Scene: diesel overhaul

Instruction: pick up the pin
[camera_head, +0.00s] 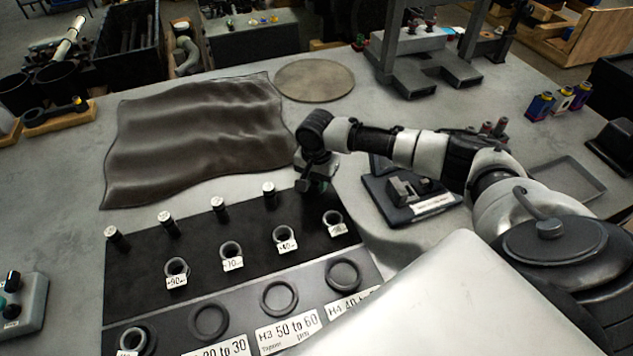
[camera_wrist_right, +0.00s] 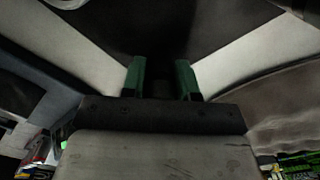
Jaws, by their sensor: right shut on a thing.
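Several short dark pins with pale tops stand in a row along the far side of a black mat (camera_head: 150,272); the rightmost one that shows is a pin (camera_head: 269,195). My right gripper (camera_head: 318,186) is at the mat's far right corner, just beyond that row's visible end. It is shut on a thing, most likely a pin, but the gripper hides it. In the right wrist view the two green fingers (camera_wrist_right: 160,82) stand slightly apart over a dark surface, and what lies between them is too dark to tell. My left gripper is not in view.
Labelled rings stand on the mat, one near the right end (camera_head: 333,219). A dark fixture (camera_head: 405,192) stands right of the gripper. A crumpled brown cloth (camera_head: 195,135) and a round disc (camera_head: 314,80) lie behind. Bare table shows left of the cloth.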

